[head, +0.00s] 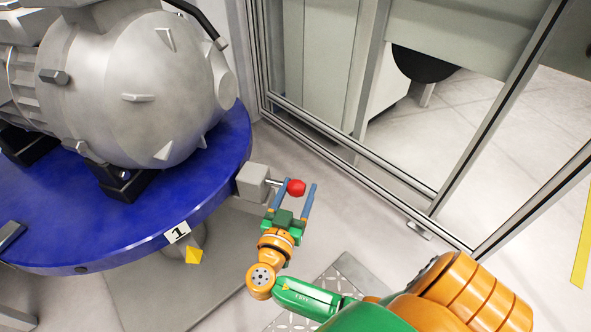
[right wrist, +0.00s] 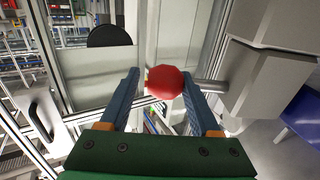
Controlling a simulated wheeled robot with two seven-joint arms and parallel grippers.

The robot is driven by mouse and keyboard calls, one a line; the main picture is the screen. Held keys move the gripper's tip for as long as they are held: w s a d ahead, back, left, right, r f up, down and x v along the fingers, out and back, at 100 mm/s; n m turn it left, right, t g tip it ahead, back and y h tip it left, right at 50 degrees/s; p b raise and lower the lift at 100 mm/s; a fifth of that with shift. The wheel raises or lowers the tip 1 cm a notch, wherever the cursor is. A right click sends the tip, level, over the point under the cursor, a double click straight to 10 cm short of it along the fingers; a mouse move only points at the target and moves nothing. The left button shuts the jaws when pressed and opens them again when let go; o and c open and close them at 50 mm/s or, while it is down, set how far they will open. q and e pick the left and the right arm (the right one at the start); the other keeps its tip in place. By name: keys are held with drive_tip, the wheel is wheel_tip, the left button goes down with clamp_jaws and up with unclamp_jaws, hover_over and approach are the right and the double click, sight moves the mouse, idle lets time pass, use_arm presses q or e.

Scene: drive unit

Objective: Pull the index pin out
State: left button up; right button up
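The index pin has a red ball knob (head: 296,188) on a short metal shaft, which sticks out of a grey block (head: 253,182) at the edge of the blue round table (head: 225,170). My right gripper (head: 297,186) is open, with one blue finger on each side of the knob. In the right wrist view the red knob (right wrist: 165,82) shows between the two fingertips (right wrist: 162,80), with gaps visible beside it. The shaft (right wrist: 212,86) runs right into the grey block (right wrist: 265,85). My left gripper is not in view.
A large grey drive unit (head: 140,85) is bolted on the blue table. A label "1" (head: 177,232) and a yellow pointer (head: 194,256) are at the table's edge. A framed glass fence (head: 350,150) stands behind to the right. The floor between is clear.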

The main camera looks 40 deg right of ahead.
sight(296, 196)
drive_tip(key=v, duration=0.7)
drive_tip(key=shift+a, duration=0.1)
